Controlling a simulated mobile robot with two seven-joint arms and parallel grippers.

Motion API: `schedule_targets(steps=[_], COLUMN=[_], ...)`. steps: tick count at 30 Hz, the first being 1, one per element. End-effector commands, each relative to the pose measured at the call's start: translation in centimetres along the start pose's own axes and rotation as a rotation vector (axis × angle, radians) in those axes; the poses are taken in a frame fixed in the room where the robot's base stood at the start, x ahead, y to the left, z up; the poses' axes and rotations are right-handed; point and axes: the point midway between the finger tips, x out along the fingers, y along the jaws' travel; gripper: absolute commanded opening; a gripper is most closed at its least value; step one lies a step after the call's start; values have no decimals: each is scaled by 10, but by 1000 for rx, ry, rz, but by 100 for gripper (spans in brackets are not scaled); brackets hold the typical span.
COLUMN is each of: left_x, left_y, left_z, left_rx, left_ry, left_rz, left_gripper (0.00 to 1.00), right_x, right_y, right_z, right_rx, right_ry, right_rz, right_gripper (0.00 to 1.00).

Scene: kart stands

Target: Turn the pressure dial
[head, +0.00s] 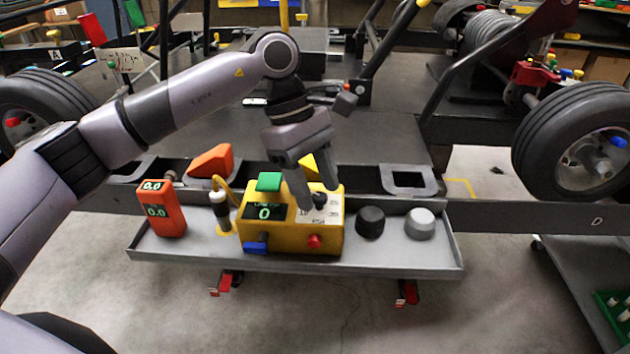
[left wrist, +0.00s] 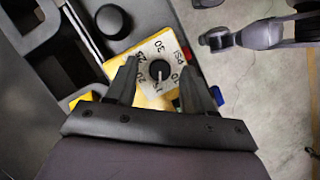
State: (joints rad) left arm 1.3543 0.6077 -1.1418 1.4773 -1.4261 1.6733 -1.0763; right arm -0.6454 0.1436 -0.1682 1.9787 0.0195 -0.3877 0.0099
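The pressure dial is a black round knob (left wrist: 159,70) with a white pointer, on a white PSI-marked plate (left wrist: 150,57) of a yellow box. In the head view the yellow box (head: 290,236) sits in a grey tray, with a display reading 0, a green block on top and a red button. My left gripper (head: 318,199) points down over the dial, open. In the left wrist view its fingertips (left wrist: 160,65) stand on either side of the knob, with gaps visible. My right gripper (left wrist: 222,39) appears small at the upper right of the left wrist view; its opening is unclear.
The grey tray (head: 380,262) also holds an orange meter (head: 162,208), a black-and-white cylinder (head: 220,208), a black knob (head: 370,221) and a grey knob (head: 420,223). A kart frame with wheels (head: 575,140) stands behind. Floor in front is clear.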

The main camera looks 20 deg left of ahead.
Motion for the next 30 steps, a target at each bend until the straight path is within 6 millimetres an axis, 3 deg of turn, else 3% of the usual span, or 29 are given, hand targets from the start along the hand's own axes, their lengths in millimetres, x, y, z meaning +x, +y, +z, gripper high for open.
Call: schedule_targets(steps=[5,12,18,30], left_x=[-7,-46,-68,-72], left_y=[0,1,0,0], left_z=[0,0,0,0], left_rx=[-1,-2,0,1], left_ry=[1,0,0,0], left_rz=[2,4,0,0], left_gripper=[53,53,53,53], right_x=[0,2,2,2], right_y=[0,1,1,1], right_z=[0,2,2,1], right_rx=[0,0,1,1], right_ry=[1,0,-1,0], right_rz=[1,1,1,1], right_gripper=[43,43,43,43])
